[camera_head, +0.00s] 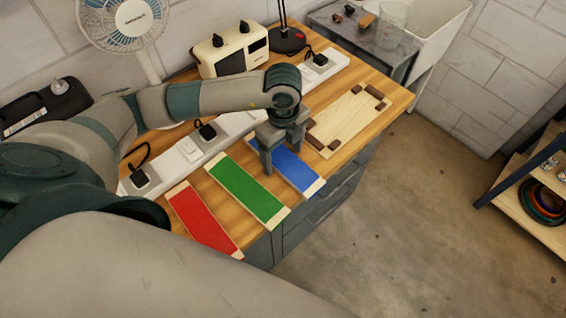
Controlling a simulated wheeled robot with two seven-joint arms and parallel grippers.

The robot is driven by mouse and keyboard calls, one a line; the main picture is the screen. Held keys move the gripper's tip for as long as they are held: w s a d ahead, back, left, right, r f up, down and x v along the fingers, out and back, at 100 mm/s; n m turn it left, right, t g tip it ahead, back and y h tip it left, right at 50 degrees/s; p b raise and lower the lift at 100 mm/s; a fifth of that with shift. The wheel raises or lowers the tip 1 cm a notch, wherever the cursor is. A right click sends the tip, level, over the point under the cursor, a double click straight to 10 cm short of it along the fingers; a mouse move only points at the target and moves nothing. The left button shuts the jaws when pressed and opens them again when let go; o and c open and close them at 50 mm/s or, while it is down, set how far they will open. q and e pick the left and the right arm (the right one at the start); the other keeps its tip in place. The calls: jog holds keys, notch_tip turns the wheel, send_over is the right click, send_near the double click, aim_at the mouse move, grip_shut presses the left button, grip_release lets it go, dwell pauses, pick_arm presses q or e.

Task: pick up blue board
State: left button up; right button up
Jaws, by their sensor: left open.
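The blue board (296,170) lies flat on the wooden bench, with a pale wood end toward the front edge. Its far part is hidden under my left gripper. My left gripper (281,167) points down over the blue board, its fingers apart on either side of the board's far half. I cannot tell whether the fingers touch the board. A green board (246,189) lies just left of it, and a red board (204,220) lies further left. My right gripper is not in view.
A pale wooden board with brown blocks (347,121) lies to the right on the bench (394,98). A white power strip (190,150) with plugs runs behind the boards. A cream radio (231,52), a lamp base (287,41) and a fan (122,22) stand at the back.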

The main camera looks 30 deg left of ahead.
aim_at(285, 161)
pick_arm(q)
jog(key=shift+f, duration=0.15)
dwell(0.3)
jog(key=c, duration=1.3)
jog(key=shift+r+b, duration=0.55)
jog(key=shift+r, duration=0.35)
jog(key=shift+s+d+r+b, duration=0.1)
jog(key=shift+d+r+b, duration=0.15)
jog(key=shift+r, duration=0.4)
jog(key=shift+d+r+b, duration=0.15)
jog(key=shift+r+b, duration=0.2)
jog(key=shift+r, duration=0.25)
jog(key=s+d+r, duration=0.1)
jog(key=d+r, duration=0.1)
jog(key=d, duration=0.1)
jog(key=s+d+r+b, duration=0.1)
jog(key=d+r, duration=0.1)
jog(key=d, duration=0.1)
jog(key=s+d+r, duration=0.2)
jog(key=d, duration=0.2)
jog(key=shift+d+r+b, duration=0.1)
jog(key=shift+r+b, duration=0.3)
jog(key=shift+w, duration=0.15)
